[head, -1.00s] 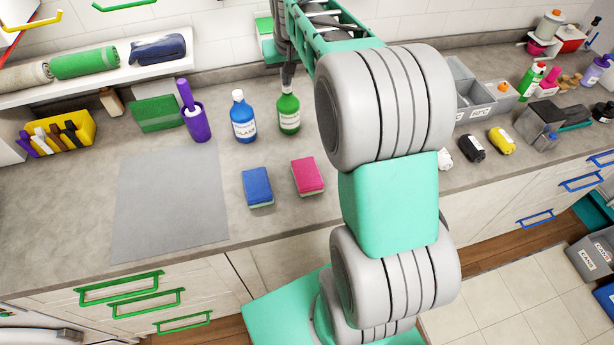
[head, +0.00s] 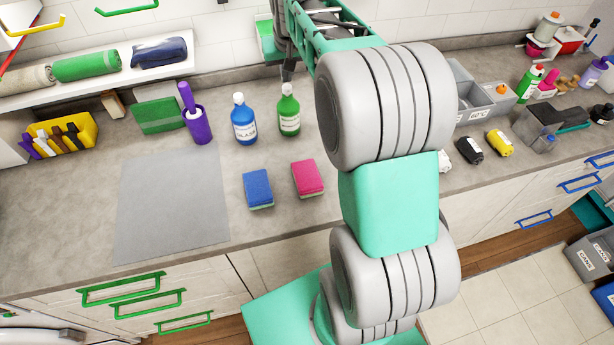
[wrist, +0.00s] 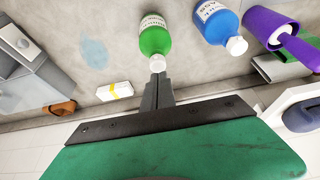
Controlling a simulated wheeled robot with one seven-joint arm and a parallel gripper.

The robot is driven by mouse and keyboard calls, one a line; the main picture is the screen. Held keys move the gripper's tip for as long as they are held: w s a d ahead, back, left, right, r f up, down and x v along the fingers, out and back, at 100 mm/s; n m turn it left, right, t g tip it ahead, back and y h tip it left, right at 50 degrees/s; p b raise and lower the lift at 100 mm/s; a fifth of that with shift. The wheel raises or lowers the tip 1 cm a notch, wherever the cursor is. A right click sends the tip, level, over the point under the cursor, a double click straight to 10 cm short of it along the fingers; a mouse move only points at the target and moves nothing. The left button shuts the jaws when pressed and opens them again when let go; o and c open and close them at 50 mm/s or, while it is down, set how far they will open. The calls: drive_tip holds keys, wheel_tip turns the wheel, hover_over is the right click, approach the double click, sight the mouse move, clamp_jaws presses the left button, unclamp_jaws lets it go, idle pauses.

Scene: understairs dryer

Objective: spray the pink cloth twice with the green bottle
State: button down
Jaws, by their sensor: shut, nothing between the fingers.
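The green bottle (head: 289,115) stands upright on the counter, right of a blue bottle (head: 244,122). It also shows in the wrist view (wrist: 155,38). My gripper (head: 287,76) is just above and behind the green bottle's top in the head view, partly hidden by my arm. In the wrist view my gripper's fingers (wrist: 157,80) are together and empty, close to the bottle's cap; I cannot tell whether they touch it. I see no clear pink cloth; a pink block with a green underside, like a sponge (head: 307,178), lies in front of the bottles.
A blue sponge (head: 258,188) lies left of the pink one, beside a grey mat (head: 170,205). A purple container (head: 197,125) stands left of the blue bottle. The wrist view shows a pale blue patch (wrist: 95,53) and a white-and-yellow block (wrist: 115,91). My arm hides the counter's middle.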

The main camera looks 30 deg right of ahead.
wheel_tip(320, 180, up, 6)
drive_tip(key=p, duration=0.4)
idle(0.6)
